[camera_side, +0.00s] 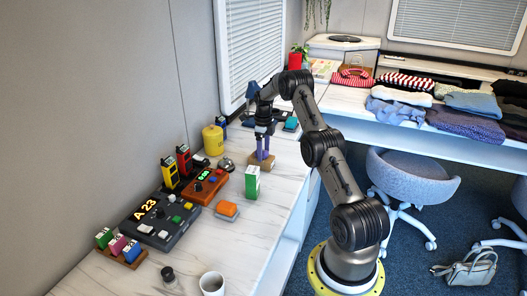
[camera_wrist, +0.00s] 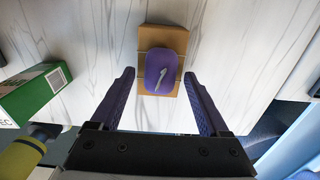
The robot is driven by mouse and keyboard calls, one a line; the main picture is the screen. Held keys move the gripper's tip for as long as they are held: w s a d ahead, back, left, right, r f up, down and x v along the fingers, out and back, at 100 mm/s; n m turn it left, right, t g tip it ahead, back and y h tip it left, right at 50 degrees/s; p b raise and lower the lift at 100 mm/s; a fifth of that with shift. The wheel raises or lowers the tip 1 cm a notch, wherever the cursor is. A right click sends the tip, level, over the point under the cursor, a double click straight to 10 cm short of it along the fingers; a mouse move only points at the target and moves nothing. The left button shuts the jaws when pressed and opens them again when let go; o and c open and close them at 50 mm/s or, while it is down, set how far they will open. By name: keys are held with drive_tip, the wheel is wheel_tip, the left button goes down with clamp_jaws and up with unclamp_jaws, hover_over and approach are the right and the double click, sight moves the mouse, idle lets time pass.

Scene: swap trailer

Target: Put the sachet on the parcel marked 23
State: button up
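A brown cardboard parcel (camera_wrist: 158,112) lies on the marble counter in the wrist view; it also shows under my gripper in the side view (camera_side: 262,163). A purple, rounded, flat piece with a pale mark (camera_wrist: 160,66), which looks like the sachet, lies on top of the parcel. My gripper (camera_wrist: 159,80) points down over it, its two purple fingers apart, one on each side of the piece with gaps between. In the side view my gripper (camera_side: 263,154) is just above the parcel. No number 23 is readable on the parcel.
A green and white box (camera_side: 252,183) stands close in front of the parcel. A dark console (camera_side: 160,217) reads "A 23"; an orange device (camera_side: 205,187), a yellow canister (camera_side: 213,140), an orange block (camera_side: 228,209) and a white cup (camera_side: 212,284) also stand on the counter.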

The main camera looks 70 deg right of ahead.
wheel_tip(320, 180, up, 12)
drive_tip(key=a+r+n+t, duration=0.1)
drive_tip(key=a+r+n, duration=0.45)
drive_tip(key=a, duration=0.35)
drive_tip(key=s+a+r+n+t+h, duration=0.1)
drive_tip(key=a+r+n, duration=0.45)
drive_tip(key=a, duration=0.25)
drive_tip(key=a+r+n, duration=0.5)
drive_tip(key=a+r, duration=0.1)
drive_tip(key=a, duration=0.3)
drive_tip(key=s+a+r+n+t, duration=0.2)
drive_tip(key=s+a+n, duration=0.8)
drive_tip(key=a, duration=0.2)
drive_tip(key=s+a+f+n, duration=0.2)
drive_tip(key=s+a+n, duration=0.1)
drive_tip(key=s+n, duration=0.2)
drive_tip(key=s+a+f+n+t+y, duration=0.1)
drive_tip(key=s+a+f+n, duration=0.2)
drive_tip(key=s+a+n, duration=0.1)
drive_tip(key=shift+s+f+n+t, duration=0.3)
drive_tip(key=shift+s+n, duration=0.2)
drive_tip(key=shift+s, duration=0.4)
